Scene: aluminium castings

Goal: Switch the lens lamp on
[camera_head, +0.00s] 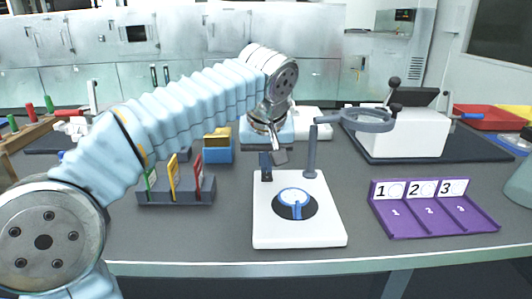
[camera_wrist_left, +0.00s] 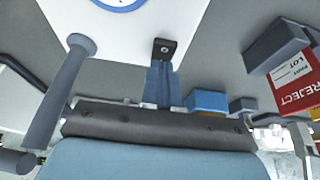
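The lens lamp has a white base (camera_head: 265,225), a grey post (camera_head: 311,155) and a grey ring-shaped lens head (camera_head: 368,121) reaching right. A black disc with a blue ring and blue bar (camera_head: 296,208) sits on the base. My left gripper (camera_head: 266,174) points down by the base's back-left corner, left of the post. Its fingers look closed together and empty; contact with the base cannot be told. In the left wrist view the fingertips (camera_wrist_left: 163,50) are beside the white base (camera_wrist_left: 150,32), with the post (camera_wrist_left: 60,95) to the left. My right gripper is not in view.
A slotted rack (camera_head: 175,196) with coloured cards stands left of the lamp. A purple numbered tray (camera_head: 430,215) lies to the right. Behind are a blue box (camera_head: 218,156) and a white machine (camera_head: 410,135). The grey table is clear between the lamp and purple tray.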

